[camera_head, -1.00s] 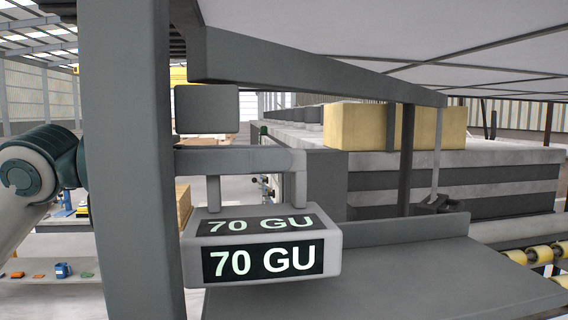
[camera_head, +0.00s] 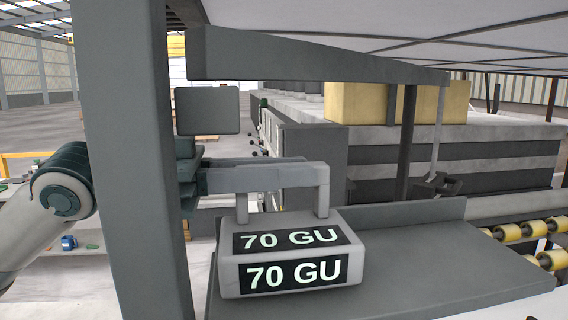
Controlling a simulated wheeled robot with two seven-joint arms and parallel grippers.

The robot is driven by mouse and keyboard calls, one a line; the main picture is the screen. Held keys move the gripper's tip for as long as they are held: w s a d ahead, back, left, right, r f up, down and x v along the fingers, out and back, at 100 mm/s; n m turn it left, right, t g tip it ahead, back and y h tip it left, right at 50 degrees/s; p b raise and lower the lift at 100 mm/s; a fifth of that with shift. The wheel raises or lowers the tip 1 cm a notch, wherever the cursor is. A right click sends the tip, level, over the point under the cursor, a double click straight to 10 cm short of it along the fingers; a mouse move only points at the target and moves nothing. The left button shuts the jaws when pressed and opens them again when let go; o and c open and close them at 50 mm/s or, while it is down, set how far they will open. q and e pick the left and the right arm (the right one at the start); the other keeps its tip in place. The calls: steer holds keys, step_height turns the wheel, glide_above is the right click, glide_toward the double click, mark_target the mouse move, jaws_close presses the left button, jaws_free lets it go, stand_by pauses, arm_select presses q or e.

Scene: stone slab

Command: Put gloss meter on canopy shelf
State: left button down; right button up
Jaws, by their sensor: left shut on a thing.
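The gloss meter (camera_head: 292,262) is a light grey box with two black "70 GU" displays and a raised handle on top. It hangs upright from my left gripper (camera_head: 300,175), which reaches in from the left behind the grey post and is shut on the handle. The canopy shelf (camera_head: 440,265) is a flat dark grey plate with a raised back lip, at lower right. The meter overlaps the shelf's left part in the picture; I cannot tell whether its underside touches the shelf. The right gripper is not in view.
A thick grey post (camera_head: 128,170) stands at left, between me and my left arm. The canopy beam (camera_head: 310,60) slopes overhead, with a grey box (camera_head: 207,110) below it. Yellow rollers (camera_head: 508,233) lie at right. The shelf's right part is clear.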

arm_select(q)
steer(key=shift+a+f, duration=0.1)
steer(key=shift+f, duration=0.1)
steer(key=shift+f, duration=0.15)
steer(key=c, duration=1.6)
jaws_free()
steer(key=shift+f, duration=0.1)
steer(key=shift+o, duration=0.2)
